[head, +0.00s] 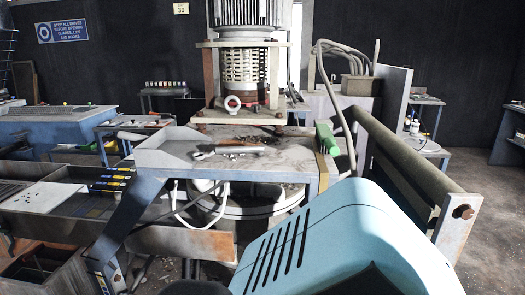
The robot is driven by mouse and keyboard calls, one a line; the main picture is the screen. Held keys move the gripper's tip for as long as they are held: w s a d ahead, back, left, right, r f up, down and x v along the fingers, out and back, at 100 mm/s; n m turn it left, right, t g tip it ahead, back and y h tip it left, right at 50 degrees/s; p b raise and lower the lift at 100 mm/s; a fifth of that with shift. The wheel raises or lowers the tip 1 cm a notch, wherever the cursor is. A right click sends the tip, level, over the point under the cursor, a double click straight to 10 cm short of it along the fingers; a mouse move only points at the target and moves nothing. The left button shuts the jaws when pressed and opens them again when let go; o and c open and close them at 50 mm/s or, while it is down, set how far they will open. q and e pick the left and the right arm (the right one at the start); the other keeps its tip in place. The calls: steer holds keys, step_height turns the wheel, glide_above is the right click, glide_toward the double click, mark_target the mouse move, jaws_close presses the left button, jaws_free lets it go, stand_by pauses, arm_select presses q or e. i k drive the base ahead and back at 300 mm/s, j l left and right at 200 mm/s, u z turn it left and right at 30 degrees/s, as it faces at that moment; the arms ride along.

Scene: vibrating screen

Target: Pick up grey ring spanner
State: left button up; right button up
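A grey spanner-like tool (203,155) lies on the metal table top (290,166) of the machine, left of the middle. Its small size makes it hard to tell whether its end is a closed ring. A paler, handle-like piece (240,149) lies against its right side; I cannot tell if the two are one tool. Neither of my grippers can be made out in the head view. A large light-blue slotted casing fills the lower right and hides what is behind it.
A green object (327,139) lies at the table's right edge. A long roller-like beam (400,155) runs along the right. A slanted metal brace (125,220) stands front left.

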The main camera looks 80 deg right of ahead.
mark_target(248, 149)
steer(key=l+z, duration=0.1)
steer(key=z, duration=2.05)
steer(key=i+l+z, duration=0.1)
steer(key=l, duration=0.3)
steer(key=i+l+z, duration=0.15)
steer(key=i+l, duration=0.2)
steer(key=i+l+z, duration=0.1)
steer(key=i+l, duration=0.15)
steer(key=l, duration=0.2)
